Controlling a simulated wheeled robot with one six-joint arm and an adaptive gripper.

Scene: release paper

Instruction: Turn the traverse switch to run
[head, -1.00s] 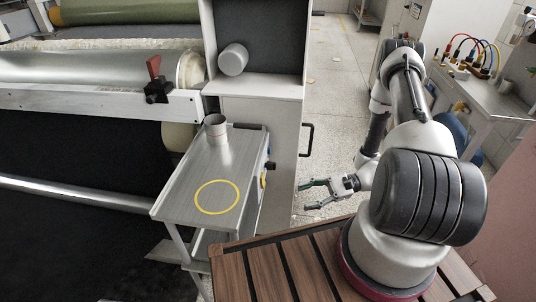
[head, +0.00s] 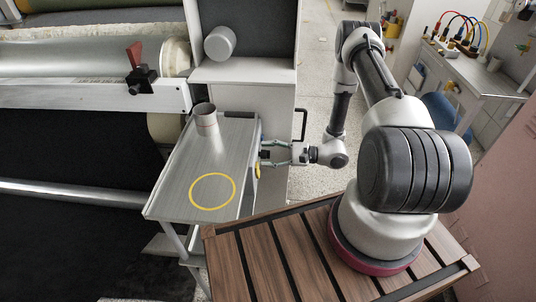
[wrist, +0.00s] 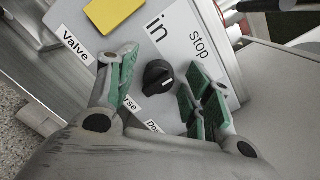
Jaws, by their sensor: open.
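In the head view my gripper (head: 267,150) points left at the right side of the metal side table (head: 180,197), where the knob is hard to make out.
A "Valve" label (wrist: 76,45), a yellow part (wrist: 110,12) and large "in" and "stop" lettering (wrist: 198,44) are near the knob. A metal cup (head: 206,120) stands on the table beyond a yellow ring (head: 213,191). A cabinet with a black handle (head: 301,124) stands behind.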

